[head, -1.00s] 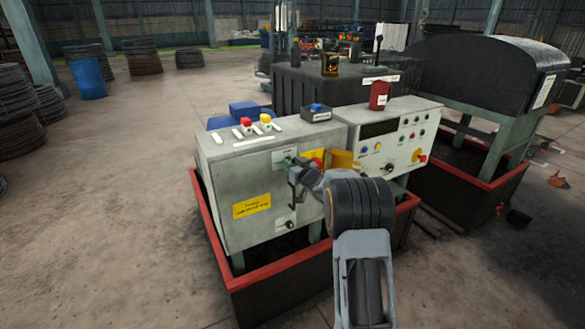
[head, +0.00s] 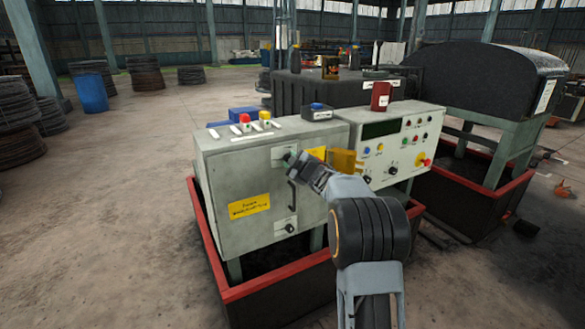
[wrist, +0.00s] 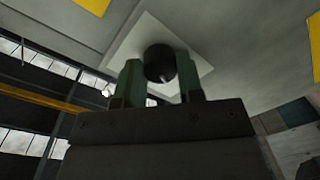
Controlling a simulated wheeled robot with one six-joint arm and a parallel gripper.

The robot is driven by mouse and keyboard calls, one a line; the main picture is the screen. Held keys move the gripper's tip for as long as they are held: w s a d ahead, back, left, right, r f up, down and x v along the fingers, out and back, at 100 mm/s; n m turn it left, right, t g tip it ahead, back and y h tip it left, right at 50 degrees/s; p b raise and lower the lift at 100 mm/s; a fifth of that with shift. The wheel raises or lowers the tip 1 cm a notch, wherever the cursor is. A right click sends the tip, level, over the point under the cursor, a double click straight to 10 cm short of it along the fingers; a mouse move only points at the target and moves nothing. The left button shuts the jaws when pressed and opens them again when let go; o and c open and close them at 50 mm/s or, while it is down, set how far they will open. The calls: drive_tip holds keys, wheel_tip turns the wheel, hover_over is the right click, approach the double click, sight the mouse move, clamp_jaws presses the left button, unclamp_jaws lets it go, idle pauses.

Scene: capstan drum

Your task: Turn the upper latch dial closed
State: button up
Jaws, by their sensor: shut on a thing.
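The upper latch dial (wrist: 160,63) is a black round knob on a white square plate (wrist: 203,62), seen from below in the wrist view. In the head view its plate (head: 279,162) is on the upper front of the grey cabinet (head: 222,180), and my gripper (head: 289,160) mostly covers the knob. My gripper's green fingers (wrist: 160,76) stand on either side of the dial and are shut on it. A small light mark shows on the knob's rim; the dial's exact angle is hard to tell.
A black bar handle (head: 292,195) is just below the gripper, with a lower dial (head: 290,227) beneath it. A yellow flap-like part (head: 345,161) sticks out to the right. A red-rimmed tray (head: 270,276) surrounds the cabinet's base. The floor at left is open.

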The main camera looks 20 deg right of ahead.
drive_tip(key=n+b, duration=0.3)
drive_tip(key=n, duration=0.1)
drive_tip(key=shift+f+n, duration=0.1)
drive_tip(key=shift+n, duration=0.6)
drive_tip(key=o, duration=0.9)
drive_tip(key=shift+s+h, duration=0.1)
drive_tip(key=shift+h, duration=0.2)
drive_tip(key=s, duration=0.4)
drive_tip(key=s+d, duration=0.1)
drive_tip(key=s, duration=0.4)
drive_tip(key=s+r, duration=0.1)
drive_tip(key=s, duration=0.3)
drive_tip(key=shift+s+d+b, duration=0.2)
drive_tip(key=shift+s+b, duration=0.05)
drive_tip(key=shift+b, duration=0.1)
drive_tip(key=shift+f, duration=0.1)
